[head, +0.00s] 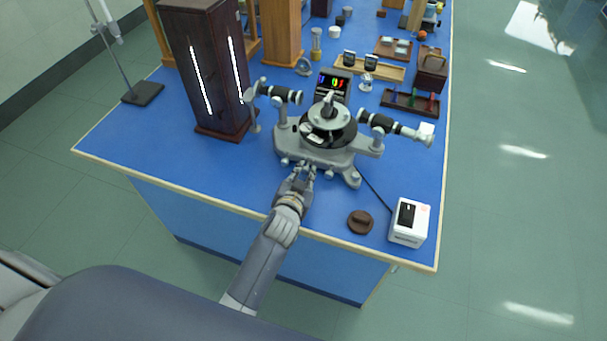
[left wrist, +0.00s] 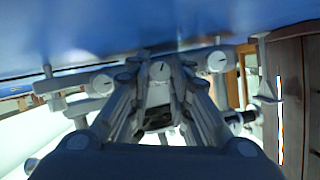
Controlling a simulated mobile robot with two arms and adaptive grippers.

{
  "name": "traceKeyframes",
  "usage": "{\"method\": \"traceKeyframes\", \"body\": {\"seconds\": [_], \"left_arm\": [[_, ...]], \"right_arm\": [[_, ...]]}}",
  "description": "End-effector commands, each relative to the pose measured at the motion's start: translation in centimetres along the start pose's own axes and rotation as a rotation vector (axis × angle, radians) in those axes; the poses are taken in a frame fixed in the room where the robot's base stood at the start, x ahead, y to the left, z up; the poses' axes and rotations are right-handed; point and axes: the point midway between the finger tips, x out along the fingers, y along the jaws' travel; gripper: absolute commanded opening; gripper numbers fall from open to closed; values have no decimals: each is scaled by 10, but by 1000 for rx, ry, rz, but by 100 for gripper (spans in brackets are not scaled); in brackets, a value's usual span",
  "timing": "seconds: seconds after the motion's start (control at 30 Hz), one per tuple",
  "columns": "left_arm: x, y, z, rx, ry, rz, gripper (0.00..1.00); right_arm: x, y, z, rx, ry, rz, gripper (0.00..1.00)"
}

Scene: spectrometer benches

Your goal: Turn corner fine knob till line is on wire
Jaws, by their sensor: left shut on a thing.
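The grey spectrometer (head: 325,138) stands near the front of the blue bench, with a round dark table and two telescope tubes. Behind it a small dark screen (head: 334,86) shows blue, green and red lines; whether a line is on the wire is too small to tell. My left gripper (head: 304,172) is at the front of the spectrometer base. In the left wrist view its fingers are shut around a pale knob (left wrist: 160,71) with a dark mark. Two similar marked knobs stand apart, one on the left (left wrist: 103,84) and one on the right (left wrist: 217,62). My right gripper is not in view.
A tall dark wooden lamp housing (head: 205,70) with bright slits stands left of the spectrometer. A white box (head: 409,222) and a brown knob-topped disc (head: 360,221) lie at the front right. Wooden trays (head: 411,102) stand behind. The front left bench is clear.

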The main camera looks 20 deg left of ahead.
Motion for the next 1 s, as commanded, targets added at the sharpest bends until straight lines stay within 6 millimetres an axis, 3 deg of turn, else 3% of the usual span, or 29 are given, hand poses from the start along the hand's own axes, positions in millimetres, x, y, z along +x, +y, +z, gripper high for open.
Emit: {"method": "traceKeyframes", "body": {"seconds": [0.17,0.2,0.3,0.73,1.0], "left_arm": [[0,0,0,-1,1,1,0],[0,0,0,-1,1,1,21],[0,0,0,-1,1,1,39],[-6,0,0,-2,0,1,39],[-52,0,2,-2,-2,1,39]], "right_arm": [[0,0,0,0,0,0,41],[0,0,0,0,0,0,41],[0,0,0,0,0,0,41],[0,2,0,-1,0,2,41],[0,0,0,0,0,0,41]]}}
